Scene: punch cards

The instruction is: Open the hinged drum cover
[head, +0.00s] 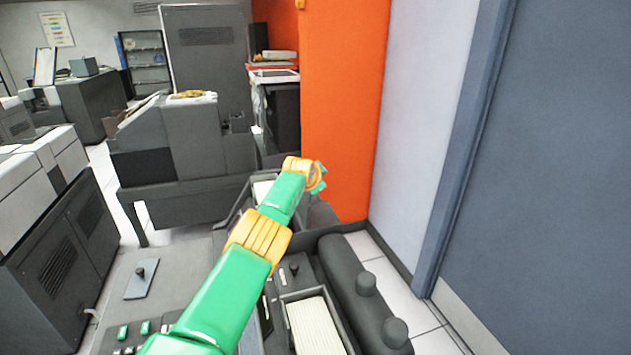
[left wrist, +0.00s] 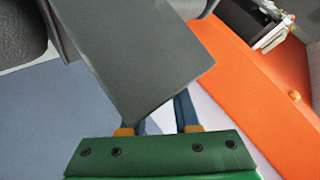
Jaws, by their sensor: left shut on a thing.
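My left arm reaches forward from the bottom of the head view, and my left gripper (head: 319,178) is at its far end above the grey machine. In the left wrist view, a flat dark grey panel (left wrist: 140,65), apparently the drum cover, lies across the gripper's blue fingers. It hides their tips, so the contact itself does not show. The gripper is shut on it. In the head view the arm and hand hide most of the cover, and its angle is hard to tell. My right gripper is in neither view.
A dark rounded housing with two knobs (head: 343,270) and a tray of pale cards (head: 313,325) are right of my arm. An orange column (head: 345,110) stands just beyond the hand. Grey cabinets (head: 60,250) stand at left. Floor (head: 395,285) shows at right.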

